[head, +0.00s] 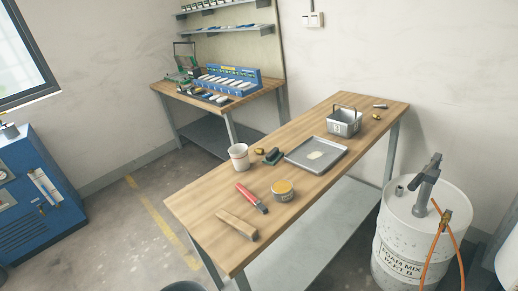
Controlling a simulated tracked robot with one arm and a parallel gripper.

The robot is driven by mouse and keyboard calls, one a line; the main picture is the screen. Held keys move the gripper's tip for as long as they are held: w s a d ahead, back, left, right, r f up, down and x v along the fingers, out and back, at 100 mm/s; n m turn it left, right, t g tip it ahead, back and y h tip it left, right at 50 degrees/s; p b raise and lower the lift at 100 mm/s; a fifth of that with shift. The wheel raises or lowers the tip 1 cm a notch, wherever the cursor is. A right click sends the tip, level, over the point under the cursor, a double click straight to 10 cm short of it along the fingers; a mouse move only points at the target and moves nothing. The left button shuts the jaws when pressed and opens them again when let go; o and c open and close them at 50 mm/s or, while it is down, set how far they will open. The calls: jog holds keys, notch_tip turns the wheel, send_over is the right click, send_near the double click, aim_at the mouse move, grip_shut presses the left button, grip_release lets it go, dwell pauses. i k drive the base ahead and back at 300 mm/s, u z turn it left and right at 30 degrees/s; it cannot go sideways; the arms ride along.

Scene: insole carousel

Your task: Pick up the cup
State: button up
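The cup (239,157) is white with a reddish band near its rim. It stands upright on the wooden workbench (206,198), near the bench's left long edge. My gripper is not visible in the head view, so its opening and its place relative to the cup cannot be seen.
A metal basket (344,121) stands farther back. A white drum (411,240) is at right.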

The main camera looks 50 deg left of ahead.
aim_at(240, 158)
jog(key=u, duration=0.35)
jog(key=i, duration=1.2)
jog(key=u, duration=1.1)
jog(key=i, duration=0.6)
jog(key=u, duration=0.25)
jog(key=k, duration=0.95)
jog(key=u, duration=0.2)
jog(key=i, duration=0.95)
jog(key=z, duration=0.1)
